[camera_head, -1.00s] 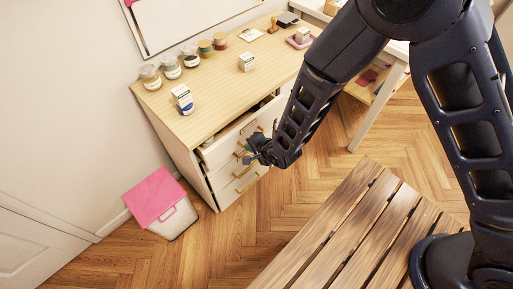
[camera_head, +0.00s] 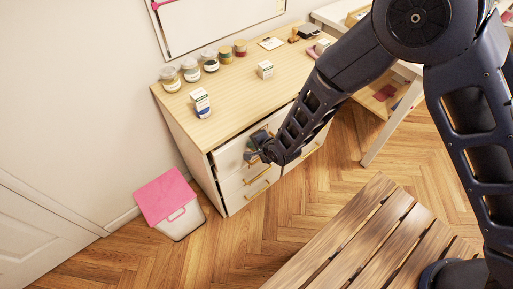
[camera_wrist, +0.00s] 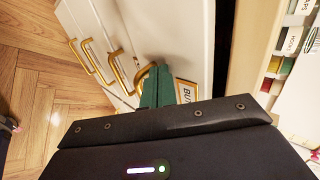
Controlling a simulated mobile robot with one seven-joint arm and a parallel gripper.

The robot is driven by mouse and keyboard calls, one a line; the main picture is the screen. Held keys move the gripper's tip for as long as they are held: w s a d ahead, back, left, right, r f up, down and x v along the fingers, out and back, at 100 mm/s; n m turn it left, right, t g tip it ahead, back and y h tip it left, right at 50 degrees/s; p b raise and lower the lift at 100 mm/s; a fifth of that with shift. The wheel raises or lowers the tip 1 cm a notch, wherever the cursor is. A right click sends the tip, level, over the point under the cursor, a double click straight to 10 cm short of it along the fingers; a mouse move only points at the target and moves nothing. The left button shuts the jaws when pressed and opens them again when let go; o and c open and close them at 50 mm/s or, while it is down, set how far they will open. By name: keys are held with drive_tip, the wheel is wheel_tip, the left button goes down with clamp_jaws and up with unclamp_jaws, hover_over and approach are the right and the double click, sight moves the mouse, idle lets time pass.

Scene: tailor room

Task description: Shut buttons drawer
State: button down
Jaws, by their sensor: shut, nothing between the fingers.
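The dresser (camera_head: 185,135) has a pale wood top and white drawer fronts with gold handles. A dark gap shows between this front and the dresser top's edge, so the drawer seems slightly out. My gripper (camera_head: 256,150) is at this drawer front in the head view. Its green fingers (camera_wrist: 158,86) are shut and empty, against or very close to the front beside the label and a gold handle (camera_wrist: 143,76). Exact contact is unclear.
Several jars (camera_head: 191,70) and small boxes (camera_head: 201,102) stand on the dresser top. A pink-lidded bin (camera_head: 166,198) stands on the floor at left. A slatted wooden bench (camera_head: 345,240) is in front at right. The floor between is clear.

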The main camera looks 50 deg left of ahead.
sight(248, 139)
drive_tip(key=shift+a, duration=1.05)
drive_tip(key=shift+a+r, duration=0.15)
drive_tip(key=shift+a, duration=0.4)
drive_tip(key=d+f+v, duration=0.2)
drive_tip(key=v, duration=1.1)
drive_tip(key=shift+d, duration=0.2)
drive_tip(key=shift+f, duration=0.15)
